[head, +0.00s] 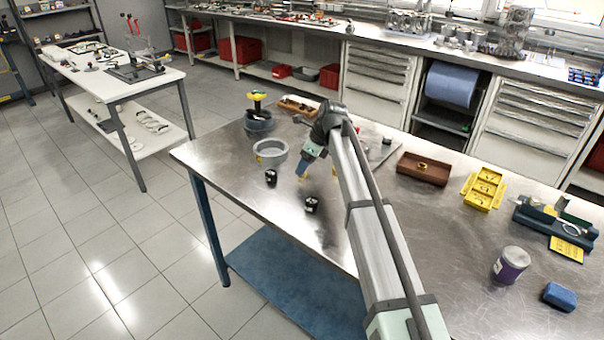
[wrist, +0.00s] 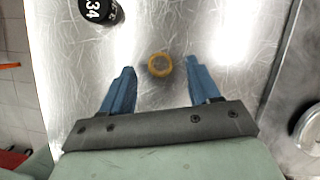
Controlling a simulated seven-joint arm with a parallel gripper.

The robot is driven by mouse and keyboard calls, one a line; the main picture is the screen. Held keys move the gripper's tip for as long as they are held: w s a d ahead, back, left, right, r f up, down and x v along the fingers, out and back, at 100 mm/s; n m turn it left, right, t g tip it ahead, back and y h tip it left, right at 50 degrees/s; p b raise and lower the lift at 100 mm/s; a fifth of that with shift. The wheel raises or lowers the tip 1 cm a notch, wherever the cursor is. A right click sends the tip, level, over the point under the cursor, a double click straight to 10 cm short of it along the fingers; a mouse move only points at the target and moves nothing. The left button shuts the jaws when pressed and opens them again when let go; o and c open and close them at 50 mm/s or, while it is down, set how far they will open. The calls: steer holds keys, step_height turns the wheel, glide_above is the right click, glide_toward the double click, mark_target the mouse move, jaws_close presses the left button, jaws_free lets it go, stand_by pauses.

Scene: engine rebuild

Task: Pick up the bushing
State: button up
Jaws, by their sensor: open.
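The bushing (wrist: 160,65) is a small brass-coloured ring on the bare steel tabletop. In the wrist view it appears in line with the gap between my two blue fingertips, with clear space on both sides. My gripper (wrist: 161,67) is open and empty, pointing down over the table. In the head view my gripper (head: 305,165) is above the middle of the bench, with a yellowish patch at its tip; I cannot tell whether that is the bushing. How high the fingertips are above it is unclear.
Two black cylinders (head: 271,177) (head: 312,204) stand near my gripper; one black cylinder (wrist: 100,8) shows in the wrist view. A grey ring (head: 270,152) is to the left. A brown tray (head: 440,178) holding a brass-coloured piece and yellow blocks (head: 484,188) lie to the right.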

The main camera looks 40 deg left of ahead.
steer(key=shift+x, duration=1.1)
jaws_close()
